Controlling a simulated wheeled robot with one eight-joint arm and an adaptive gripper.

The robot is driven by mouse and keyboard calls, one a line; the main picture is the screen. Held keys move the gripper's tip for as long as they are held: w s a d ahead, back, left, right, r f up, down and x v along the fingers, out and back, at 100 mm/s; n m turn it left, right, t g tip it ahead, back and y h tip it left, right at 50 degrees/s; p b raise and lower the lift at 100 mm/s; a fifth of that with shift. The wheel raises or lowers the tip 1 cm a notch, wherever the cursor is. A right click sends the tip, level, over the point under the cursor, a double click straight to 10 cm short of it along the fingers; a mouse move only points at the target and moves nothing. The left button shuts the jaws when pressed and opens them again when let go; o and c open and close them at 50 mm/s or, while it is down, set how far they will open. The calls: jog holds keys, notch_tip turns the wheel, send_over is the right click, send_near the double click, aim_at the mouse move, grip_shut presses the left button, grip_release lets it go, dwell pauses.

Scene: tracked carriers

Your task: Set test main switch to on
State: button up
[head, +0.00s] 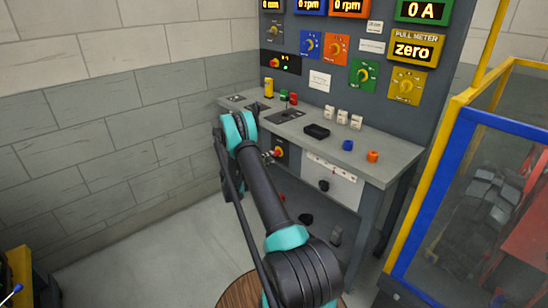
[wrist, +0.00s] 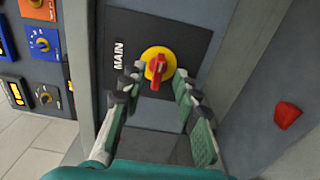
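In the wrist view a rotary switch with a red handle (wrist: 157,72) on a yellow disc (wrist: 149,53) sits on a dark plate marked MAIN. The handle points roughly along the gap between my fingers, slightly tilted in the picture. My gripper (wrist: 157,84) is open, with one finger on each side of the handle; contact is not clear. In the head view a red and yellow switch (head: 277,153) shows under the bench top, just beside my arm. My gripper is mostly hidden there behind my arm. Any on or off marks are too small to read.
A bench (head: 395,163) carries small blocks and a black box (head: 316,131). Above it a panel holds coloured dials and displays. A red piece (wrist: 287,115) shows at right in the wrist view. A yellow and blue framed cage (head: 430,190) stands at right. A brick wall is at left.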

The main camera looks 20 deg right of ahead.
jog(key=v, duration=0.7)
jog(key=shift+a, duration=0.1)
jog(key=shift+r, duration=0.1)
jog(key=s+a+r+m+g+y, duration=0.1)
jog(key=s+r+m+g+y, duration=0.1)
jog(key=s+r+y, duration=0.95)
jog(key=s+a+y, duration=0.1)
jog(key=s+a, duration=0.3)
jog(key=s, duration=0.7)
jog(key=s+a+m+y, duration=0.1)
jog(key=s+a, duration=0.4)
jog(key=s, duration=0.7)
jog(key=s+a+m+y, duration=0.1)
jog(key=s+a+y, duration=0.2)
jog(key=s, duration=0.9)
jog(key=shift+s+a+r, duration=0.15)
jog(key=shift+a+r, duration=0.05)
jog(key=shift+a, duration=0.6)
